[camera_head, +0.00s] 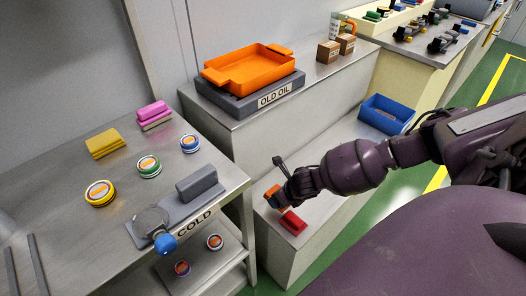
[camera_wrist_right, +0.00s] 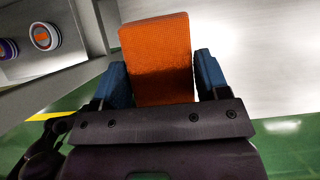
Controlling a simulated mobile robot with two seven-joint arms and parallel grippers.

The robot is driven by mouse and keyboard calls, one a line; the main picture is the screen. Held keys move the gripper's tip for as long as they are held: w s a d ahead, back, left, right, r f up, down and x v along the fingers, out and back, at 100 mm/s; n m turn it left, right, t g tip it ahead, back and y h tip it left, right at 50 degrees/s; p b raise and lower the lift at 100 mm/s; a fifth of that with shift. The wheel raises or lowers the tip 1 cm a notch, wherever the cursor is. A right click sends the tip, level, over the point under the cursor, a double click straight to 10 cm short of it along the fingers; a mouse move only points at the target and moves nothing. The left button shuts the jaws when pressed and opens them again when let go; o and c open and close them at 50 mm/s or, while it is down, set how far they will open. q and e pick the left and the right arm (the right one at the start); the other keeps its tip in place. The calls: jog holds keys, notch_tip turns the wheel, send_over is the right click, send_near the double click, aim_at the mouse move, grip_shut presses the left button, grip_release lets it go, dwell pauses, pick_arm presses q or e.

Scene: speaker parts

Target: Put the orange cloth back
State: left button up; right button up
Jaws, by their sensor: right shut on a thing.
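The orange cloth (camera_wrist_right: 158,60) is a folded block between the two blue fingers of my right gripper (camera_wrist_right: 158,85) in the right wrist view. The gripper is shut on it. In the head view, my right gripper (camera_head: 276,196) holds the orange cloth (camera_head: 271,194) over or at the left end of the low grey bench (camera_head: 335,165). I cannot tell whether the cloth touches the bench. A red cloth (camera_head: 292,222) lies on the bench just in front of it. My left gripper is not in view.
A blue bin (camera_head: 387,114) stands at the bench's far end. Left is a metal table (camera_head: 55,200) with yellow cloths (camera_head: 106,143), pink cloths (camera_head: 153,115), several round tins and a COLD stand (camera_head: 180,215). An orange tray (camera_head: 248,68) sits on the OLD OIL base (camera_head: 218,98).

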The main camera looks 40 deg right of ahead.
jog(key=b, duration=0.2)
send_near(261, 196)
jog(key=shift+w+r, duration=0.1)
jog(key=shift+w, duration=1.15)
jog(key=shift+f, duration=0.55)
notch_tip(261, 196, down, 4)
jog(key=shift+w+f+b, duration=0.1)
jog(key=shift+f+b, duration=0.1)
jog(key=shift+b, duration=0.55)
jog(key=shift+w, duration=0.15)
jog(key=shift+r, duration=0.15)
jog(key=o, duration=1)
jog(key=shift+c, duration=0.2)
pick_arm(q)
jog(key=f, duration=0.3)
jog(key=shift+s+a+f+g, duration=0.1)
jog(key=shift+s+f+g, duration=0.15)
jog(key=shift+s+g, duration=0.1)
